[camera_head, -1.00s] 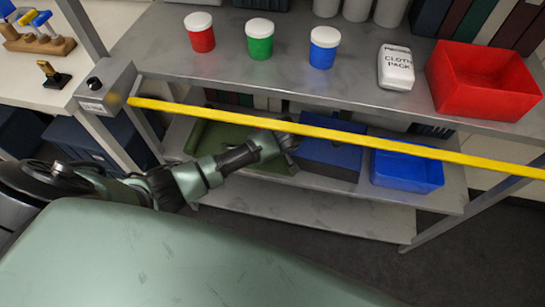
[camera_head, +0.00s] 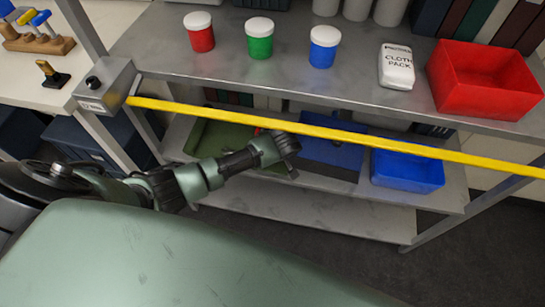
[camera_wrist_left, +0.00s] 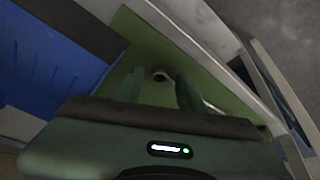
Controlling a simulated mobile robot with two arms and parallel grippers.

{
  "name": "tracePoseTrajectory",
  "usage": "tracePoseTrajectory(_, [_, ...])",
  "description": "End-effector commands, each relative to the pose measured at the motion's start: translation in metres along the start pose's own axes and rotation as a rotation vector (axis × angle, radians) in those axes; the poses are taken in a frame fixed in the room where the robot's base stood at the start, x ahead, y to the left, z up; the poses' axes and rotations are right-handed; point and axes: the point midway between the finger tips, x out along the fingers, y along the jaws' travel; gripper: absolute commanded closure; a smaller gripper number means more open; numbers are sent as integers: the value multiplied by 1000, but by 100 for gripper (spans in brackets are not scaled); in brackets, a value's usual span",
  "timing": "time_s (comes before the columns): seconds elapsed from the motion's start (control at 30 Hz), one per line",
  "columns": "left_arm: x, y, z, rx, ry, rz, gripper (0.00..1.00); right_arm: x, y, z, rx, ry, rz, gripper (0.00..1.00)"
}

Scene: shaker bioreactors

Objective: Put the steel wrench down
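My left gripper (camera_head: 290,145) reaches past the yellow bar to the lower shelf, at the right side of the green tray (camera_head: 208,137). In the left wrist view its two green fingers (camera_wrist_left: 160,92) are apart, pointing into the green tray (camera_wrist_left: 148,42). A small round, ring-like grey piece (camera_wrist_left: 161,76) shows between and beyond the fingertips. It may be an end of the steel wrench, but I cannot tell for sure. A pale thin edge shows beside the right finger. No whole wrench is visible. My right gripper is not in view.
The yellow bar (camera_head: 335,134) crosses in front of the shelves. Blue bins (camera_head: 332,151) and (camera_head: 407,171) stand right of the green tray. The upper shelf holds red, green and blue jars, a cloth pack (camera_head: 397,68) and a red bin (camera_head: 482,80). The bottom shelf (camera_head: 310,215) is bare.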

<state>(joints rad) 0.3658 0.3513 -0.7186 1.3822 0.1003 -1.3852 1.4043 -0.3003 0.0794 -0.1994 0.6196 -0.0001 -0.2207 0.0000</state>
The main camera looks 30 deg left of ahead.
Motion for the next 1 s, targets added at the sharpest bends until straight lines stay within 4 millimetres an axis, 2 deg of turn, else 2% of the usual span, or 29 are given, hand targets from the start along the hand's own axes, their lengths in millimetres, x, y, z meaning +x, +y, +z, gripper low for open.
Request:
tracePoseTrajectory(0.3, [-52,1,0,-1,0,5,62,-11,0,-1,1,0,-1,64])
tracePoseTrajectory(0.43, [-67,1,0,0,0,4,62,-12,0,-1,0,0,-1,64])
tracePoseTrajectory(0.6, [-74,0,0,0,-1,2,62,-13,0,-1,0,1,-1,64])
tracePoseTrajectory(1.0, [-74,0,0,-1,0,1,62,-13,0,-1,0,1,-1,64])
